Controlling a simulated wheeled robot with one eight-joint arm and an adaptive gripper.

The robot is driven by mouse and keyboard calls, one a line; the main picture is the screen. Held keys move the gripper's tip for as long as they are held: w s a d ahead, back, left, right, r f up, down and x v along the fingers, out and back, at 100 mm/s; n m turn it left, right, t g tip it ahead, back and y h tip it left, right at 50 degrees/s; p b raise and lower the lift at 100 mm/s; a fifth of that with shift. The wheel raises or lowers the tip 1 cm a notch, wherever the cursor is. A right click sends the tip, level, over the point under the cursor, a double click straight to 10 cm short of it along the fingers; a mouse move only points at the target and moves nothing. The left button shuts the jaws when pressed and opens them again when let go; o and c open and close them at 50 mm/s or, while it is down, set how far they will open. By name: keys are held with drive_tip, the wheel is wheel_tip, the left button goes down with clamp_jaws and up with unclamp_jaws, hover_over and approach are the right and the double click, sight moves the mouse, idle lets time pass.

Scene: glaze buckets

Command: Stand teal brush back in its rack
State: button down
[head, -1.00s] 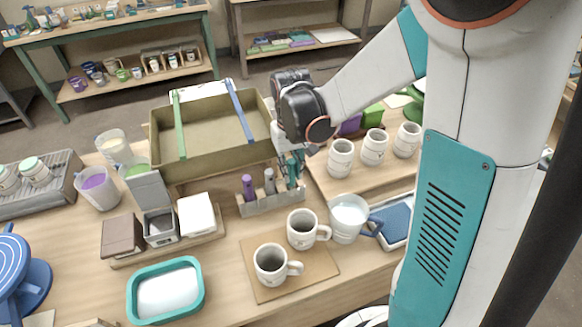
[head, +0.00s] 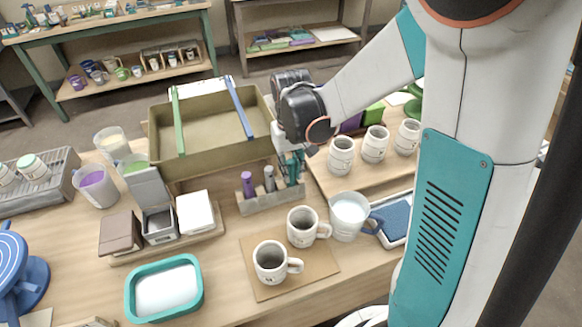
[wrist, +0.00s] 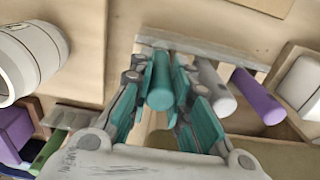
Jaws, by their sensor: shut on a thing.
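My gripper (head: 291,168) is shut on the teal brush (wrist: 160,88), whose round handle shows between the two teal fingers in the wrist view. The grey brush rack (head: 271,202) stands on the table under the gripper. The brush is at the rack's right end in the head view, its handle roughly upright. The fingers hide most of it, and I cannot tell whether its lower end rests in the rack. A purple brush (head: 248,184) and a grey brush (head: 269,179) stand in the rack to the left; both also show in the wrist view.
Two mugs (head: 270,262) stand on a board in front of the rack. A jug (head: 348,216) is to the right. Several white cups (head: 341,155) stand on a raised board behind it. A large olive basin (head: 205,160) is just behind the rack. Lidded boxes (head: 195,213) sit left.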

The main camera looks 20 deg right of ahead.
drive_tip(key=shift+f, duration=0.2)
idle(0.4)
drive_tip(key=c, duration=1.4)
unclamp_jaws()
drive_tip(key=o, duration=0.4)
drive_tip(key=shift+r, duration=0.1)
drive_tip(key=shift+r+p, duration=2.45)
drive_tip(key=shift+r, duration=1)
